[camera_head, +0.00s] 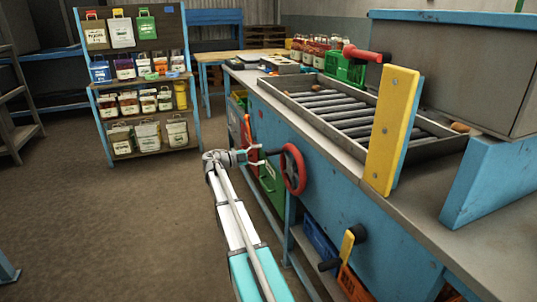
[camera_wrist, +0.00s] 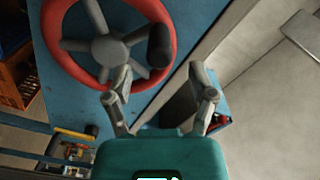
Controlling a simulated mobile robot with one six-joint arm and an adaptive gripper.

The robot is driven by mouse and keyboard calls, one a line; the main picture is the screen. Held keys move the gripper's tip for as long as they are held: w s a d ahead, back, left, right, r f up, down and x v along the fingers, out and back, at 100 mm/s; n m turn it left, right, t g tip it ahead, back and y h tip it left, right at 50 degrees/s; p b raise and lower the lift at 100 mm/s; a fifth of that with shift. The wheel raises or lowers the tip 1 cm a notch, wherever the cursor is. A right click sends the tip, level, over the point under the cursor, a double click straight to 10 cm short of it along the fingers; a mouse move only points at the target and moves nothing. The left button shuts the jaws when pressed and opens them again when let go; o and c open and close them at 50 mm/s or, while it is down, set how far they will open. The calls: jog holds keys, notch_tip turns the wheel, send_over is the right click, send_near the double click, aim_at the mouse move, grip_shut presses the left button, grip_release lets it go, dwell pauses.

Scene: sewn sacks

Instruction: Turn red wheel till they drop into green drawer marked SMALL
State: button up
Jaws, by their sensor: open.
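The red wheel (camera_head: 293,169) is on the blue side of the roller bench, with a dark handle knob (camera_head: 272,153) sticking out towards my gripper. My gripper (camera_head: 256,155) is open and empty just left of the wheel, its fingers near the knob. In the wrist view, the wheel's red rim (camera_wrist: 54,72) and dark knob (camera_wrist: 158,46) lie ahead of my open gripper (camera_wrist: 160,82); I cannot tell whether a finger touches. A green front (camera_head: 270,182) shows low behind the wheel; no SMALL marking is readable. Small brown lumps (camera_head: 460,127) lie on the roller bed (camera_head: 330,106).
A yellow plate (camera_head: 391,130) stands on the bench edge, with a red-handled lever (camera_head: 366,54) above. A lower crank (camera_head: 345,250) and orange crate (camera_head: 352,286) are at the bottom. A shelf of sacks (camera_head: 140,85) stands behind left. The left floor is open.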

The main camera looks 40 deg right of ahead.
jog(key=shift+v, duration=2.6)
jog(key=shift+a, duration=0.1)
